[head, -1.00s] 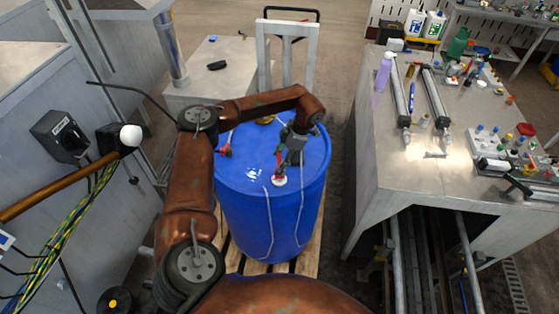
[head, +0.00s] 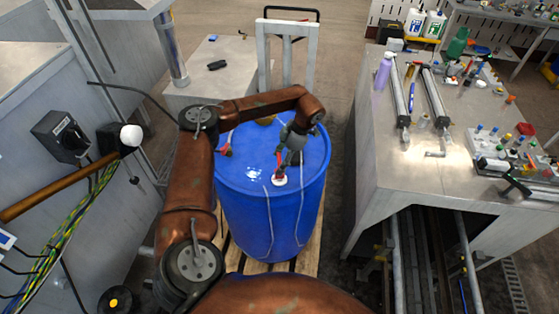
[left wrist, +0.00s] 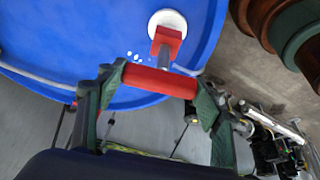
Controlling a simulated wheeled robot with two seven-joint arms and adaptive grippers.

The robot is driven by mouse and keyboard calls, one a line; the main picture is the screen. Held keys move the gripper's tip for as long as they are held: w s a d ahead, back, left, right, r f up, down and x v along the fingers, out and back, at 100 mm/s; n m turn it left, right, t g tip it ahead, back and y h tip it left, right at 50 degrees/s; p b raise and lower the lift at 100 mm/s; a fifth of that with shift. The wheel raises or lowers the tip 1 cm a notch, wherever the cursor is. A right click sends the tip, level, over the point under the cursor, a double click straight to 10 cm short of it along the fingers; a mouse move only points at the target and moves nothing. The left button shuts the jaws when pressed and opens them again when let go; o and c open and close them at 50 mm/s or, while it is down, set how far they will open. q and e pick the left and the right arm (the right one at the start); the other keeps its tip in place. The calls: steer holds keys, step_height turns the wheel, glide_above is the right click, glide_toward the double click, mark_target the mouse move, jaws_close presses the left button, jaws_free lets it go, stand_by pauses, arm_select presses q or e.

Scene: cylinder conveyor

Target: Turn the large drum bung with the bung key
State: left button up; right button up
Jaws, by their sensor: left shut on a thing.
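The blue drum (head: 255,205) stands upright on a wooden pallet. Its large white bung (head: 280,181) is on the near part of the drum top and shows at the top of the left wrist view (left wrist: 167,20). The bung key has a red head (left wrist: 165,40) at the bung, a grey shank and a red crossbar handle (left wrist: 160,82). My left gripper (head: 284,160) is shut on this crossbar, with a finger near each end of it. Whether the key's head is fully seated in the bung cannot be told. My right gripper is not in view.
A small red-topped fitting (head: 225,150) stands on the drum's left side. A brass-coloured part (head: 266,120) is partly hidden behind my arm. A metal bench (head: 450,180) with tools and cylinders is at right. A hand truck frame (head: 287,50) stands behind the drum.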

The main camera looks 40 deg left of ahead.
arm_select(q)
steer(key=shift+p, duration=0.3)
stand_by(0.9)
steer(key=shift+f, duration=0.35)
stand_by(0.5)
steer(key=shift+f+b, duration=0.6)
steer(key=shift+f, duration=0.2)
stand_by(0.4)
